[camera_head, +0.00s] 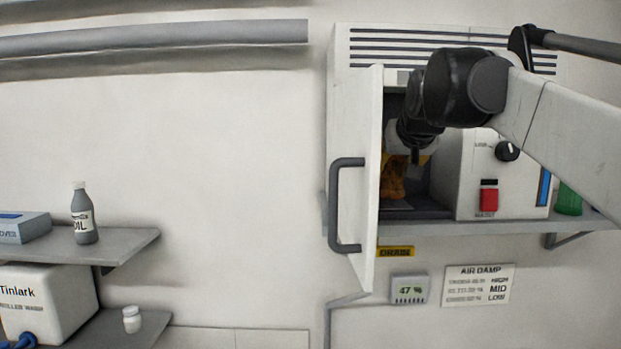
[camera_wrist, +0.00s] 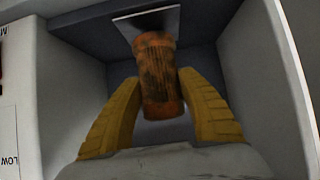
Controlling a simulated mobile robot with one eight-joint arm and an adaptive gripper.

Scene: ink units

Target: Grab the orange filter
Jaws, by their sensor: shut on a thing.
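The orange filter (camera_wrist: 157,72) is a ribbed, stained cylinder in the middle of the wrist view. Its top end meets a pale square plate (camera_wrist: 146,22) inside the cabinet. My gripper (camera_wrist: 160,95) has yellow fingers shut on the filter, one on each side of its lower part. In the head view the filter (camera_head: 393,180) shows partly inside the open cabinet (camera_head: 440,30), below my dark wrist. My arm covers much of the opening and the cabinet's right front. I cannot tell if the filter is still seated in the plate.
The cabinet door (camera_head: 368,180) stands open on the left, with a dark handle (camera_head: 335,205). A control panel (camera_head: 505,175) with a red switch is right of the opening. A green cup (camera_head: 569,198) stands on the shelf. A bottle (camera_head: 84,222) stands far left.

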